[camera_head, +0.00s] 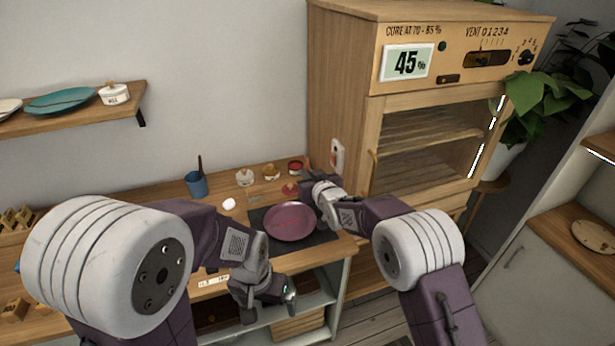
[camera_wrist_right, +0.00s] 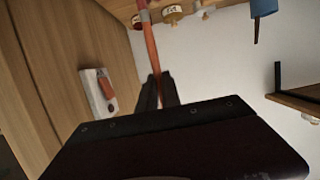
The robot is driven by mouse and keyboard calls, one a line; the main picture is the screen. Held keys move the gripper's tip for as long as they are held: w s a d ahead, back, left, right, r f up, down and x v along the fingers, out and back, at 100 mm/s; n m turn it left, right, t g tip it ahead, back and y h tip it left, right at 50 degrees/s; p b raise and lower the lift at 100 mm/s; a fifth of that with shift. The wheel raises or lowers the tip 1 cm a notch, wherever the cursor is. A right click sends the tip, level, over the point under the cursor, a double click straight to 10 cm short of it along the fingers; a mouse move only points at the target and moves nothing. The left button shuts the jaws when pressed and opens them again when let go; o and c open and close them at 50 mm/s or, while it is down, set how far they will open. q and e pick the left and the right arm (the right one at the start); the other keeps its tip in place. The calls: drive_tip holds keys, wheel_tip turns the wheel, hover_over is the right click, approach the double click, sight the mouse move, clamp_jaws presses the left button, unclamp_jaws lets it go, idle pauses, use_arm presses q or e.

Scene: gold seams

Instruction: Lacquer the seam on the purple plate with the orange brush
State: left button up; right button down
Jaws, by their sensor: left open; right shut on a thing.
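The purple plate (camera_head: 291,234) lies on a dark mat (camera_head: 322,238) on the workbench, with a thin reddish seam across its face. My right gripper (camera_head: 308,188) is just behind and right of the plate, above the bench. In the right wrist view its dark fingers (camera_wrist_right: 158,92) are shut on the orange brush (camera_wrist_right: 151,45), whose shaft runs upward out of the picture. The brush tip cannot be made out. My left gripper (camera_head: 270,303) is open and empty, low in front of the bench edge and apart from the plate.
A blue cup (camera_head: 195,185) with a dark stick stands behind, left of the plate. Small jars, one with red contents (camera_head: 295,167), line the bench back. A white round thing (camera_head: 229,204) is near the mat. A wooden cabinet (camera_head: 340,90) reading 45% stands at the right.

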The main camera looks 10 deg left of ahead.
sight(308, 159)
drive_tip(key=shift+r+p, duration=0.3)
drive_tip(key=shift+r, duration=0.45)
drive_tip(key=shift+r+p, duration=1.3)
drive_tip(key=shift+r, duration=1)
drive_tip(key=shift+f, duration=0.1)
